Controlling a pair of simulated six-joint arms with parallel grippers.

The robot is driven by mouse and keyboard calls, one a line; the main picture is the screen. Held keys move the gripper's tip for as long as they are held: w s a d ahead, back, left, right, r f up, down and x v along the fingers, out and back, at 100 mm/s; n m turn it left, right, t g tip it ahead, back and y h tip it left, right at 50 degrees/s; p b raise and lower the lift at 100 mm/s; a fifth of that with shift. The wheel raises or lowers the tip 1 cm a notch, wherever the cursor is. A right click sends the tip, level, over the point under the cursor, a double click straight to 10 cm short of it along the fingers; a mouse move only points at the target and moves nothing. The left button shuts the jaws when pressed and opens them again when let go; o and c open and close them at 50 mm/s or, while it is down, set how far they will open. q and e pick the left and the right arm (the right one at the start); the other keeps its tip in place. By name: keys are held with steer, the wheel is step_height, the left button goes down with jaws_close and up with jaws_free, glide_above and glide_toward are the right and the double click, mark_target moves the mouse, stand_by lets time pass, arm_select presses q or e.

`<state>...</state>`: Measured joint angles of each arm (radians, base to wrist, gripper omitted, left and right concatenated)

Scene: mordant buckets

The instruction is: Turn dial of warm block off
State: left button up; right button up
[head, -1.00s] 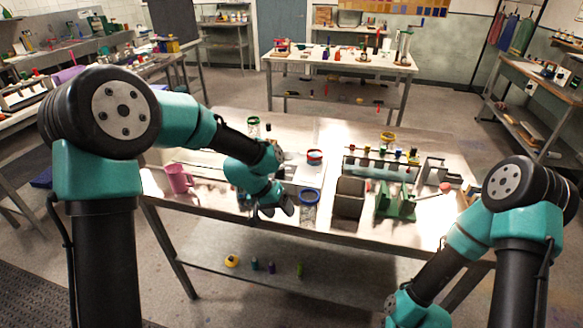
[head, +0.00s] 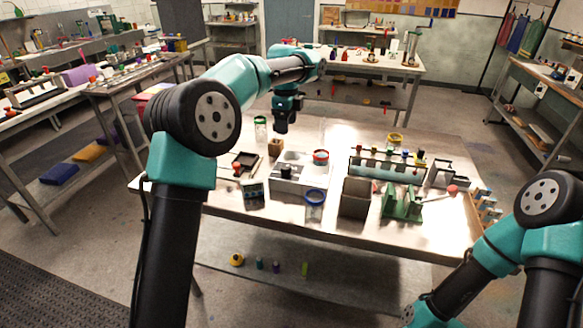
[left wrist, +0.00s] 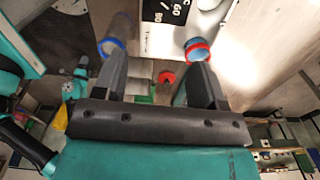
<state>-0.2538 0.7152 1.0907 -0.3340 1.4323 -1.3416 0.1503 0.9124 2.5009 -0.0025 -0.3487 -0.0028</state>
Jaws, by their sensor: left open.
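The warm block (head: 299,178) is a pale box in the middle of the table in the head view. A black dial (head: 286,172) is at its front left, and a red-ringed vessel (head: 320,158) is at its back right. In the left wrist view, the block (left wrist: 215,17) is at the top edge, with a black scale plate (left wrist: 165,10) reading 60 and 80. My left gripper (head: 284,122) is raised, apart from the dial and pointing down. Its open, empty fingers (left wrist: 158,82) show in the left wrist view. My right gripper is out of view.
A blue-ringed jar (head: 315,200) stands at the block's front right. A brown bin (head: 355,197), a green stand (head: 400,203) and a vial rack (head: 385,168) are to the right.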

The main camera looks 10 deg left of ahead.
mark_target(287, 166)
arm_select(q)
steer(key=shift+a+r, duration=0.1)
steer(key=shift+r, duration=0.05)
step_height(287, 166, down, 18)
steer(key=shift+r, duration=0.25)
stand_by(0.7)
steer(key=shift+c, duration=0.2)
steer(key=c, duration=0.9)
